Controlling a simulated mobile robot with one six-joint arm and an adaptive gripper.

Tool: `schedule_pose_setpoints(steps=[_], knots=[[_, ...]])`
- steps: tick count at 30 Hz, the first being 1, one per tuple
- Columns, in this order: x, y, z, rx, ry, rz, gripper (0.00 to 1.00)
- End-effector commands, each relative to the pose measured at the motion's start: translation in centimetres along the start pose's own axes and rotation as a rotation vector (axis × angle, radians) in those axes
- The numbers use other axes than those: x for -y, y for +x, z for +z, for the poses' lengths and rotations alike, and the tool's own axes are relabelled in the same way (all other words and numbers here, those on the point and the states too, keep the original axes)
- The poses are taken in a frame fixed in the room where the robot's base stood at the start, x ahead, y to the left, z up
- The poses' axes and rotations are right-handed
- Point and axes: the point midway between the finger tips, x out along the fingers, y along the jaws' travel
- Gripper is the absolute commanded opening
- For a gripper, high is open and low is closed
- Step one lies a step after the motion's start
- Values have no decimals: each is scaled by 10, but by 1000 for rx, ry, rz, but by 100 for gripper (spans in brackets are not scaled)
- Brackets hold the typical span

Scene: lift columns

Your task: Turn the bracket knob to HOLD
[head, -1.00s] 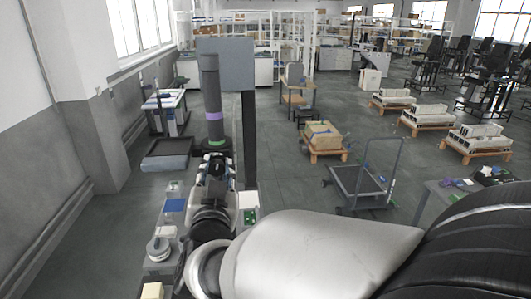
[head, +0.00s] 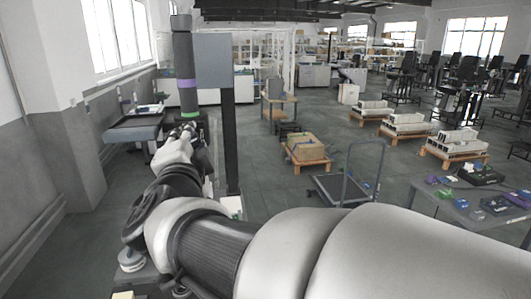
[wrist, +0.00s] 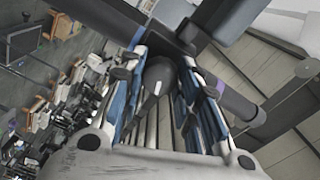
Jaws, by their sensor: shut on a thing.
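A dark upright column (head: 184,60) with a purple band and a green band stands at the left in the head view. It crosses the wrist view at a slant, with its purple band (wrist: 236,103) at the right. My gripper (wrist: 160,62), with blue-sided fingers, is shut around a dark, rounded, tapering piece (wrist: 159,76), which looks like the bracket knob. Any HOLD marking is not readable. In the head view my gripper (head: 187,131) is small, just below the green band, and what it holds is hidden there.
A grey box (head: 213,60) on a dark post stands right of the column. A dark tray stand (head: 133,130) is to the left. A trolley (head: 345,185), loaded pallets (head: 305,148) and a table (head: 470,205) are to the right. Open floor lies between.

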Motion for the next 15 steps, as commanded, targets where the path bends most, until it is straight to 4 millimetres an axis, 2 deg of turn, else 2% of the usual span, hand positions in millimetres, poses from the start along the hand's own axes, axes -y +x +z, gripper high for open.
schedule_pose_setpoints(steps=[6,15], knots=[[-1,0,0,-2,171,-4,6],[1,0,-1,-2,320,-4,6]])
